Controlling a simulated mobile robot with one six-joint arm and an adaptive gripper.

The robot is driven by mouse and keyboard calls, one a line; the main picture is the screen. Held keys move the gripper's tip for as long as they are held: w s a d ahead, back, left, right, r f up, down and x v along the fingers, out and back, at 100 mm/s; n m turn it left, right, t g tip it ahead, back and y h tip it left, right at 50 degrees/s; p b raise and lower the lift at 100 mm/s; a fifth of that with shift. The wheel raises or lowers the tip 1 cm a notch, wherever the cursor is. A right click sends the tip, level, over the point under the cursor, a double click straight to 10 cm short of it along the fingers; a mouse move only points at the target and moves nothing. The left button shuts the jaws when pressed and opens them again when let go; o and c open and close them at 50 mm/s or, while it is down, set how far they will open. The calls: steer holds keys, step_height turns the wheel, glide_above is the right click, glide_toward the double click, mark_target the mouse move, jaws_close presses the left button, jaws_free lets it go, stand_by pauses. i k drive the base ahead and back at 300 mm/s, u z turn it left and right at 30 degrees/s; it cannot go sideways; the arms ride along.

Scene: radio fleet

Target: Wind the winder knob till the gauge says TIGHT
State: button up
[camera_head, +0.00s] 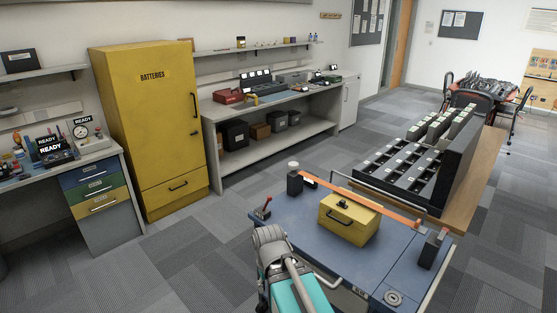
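A blue-topped cart (290,231) stands in front of me. A dark post with a pale round cap (293,165), possibly the winder knob, stands at its back left corner. An orange strap (365,201) runs from near this post toward the right side, along the back of a yellow box (346,226). A grey disc with a dark centre (393,298) is at the cart's front right; I cannot tell whether it is the gauge. No TIGHT reading is legible on the cart. My teal and grey arm shows at the bottom, but I cannot make out my gripper.
A red-tipped lever (263,211) is at the cart's left edge and a dark post (432,250) at its right. A wooden table with a dark slotted rack (410,168) stands close behind. A yellow battery cabinet (150,130) is left. Carpet between cabinet and cart is clear.

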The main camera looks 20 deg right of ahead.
mark_target(292, 165)
steer(key=z, duration=0.1)
steer(key=i, duration=0.9)
steer(key=z, duration=0.5)
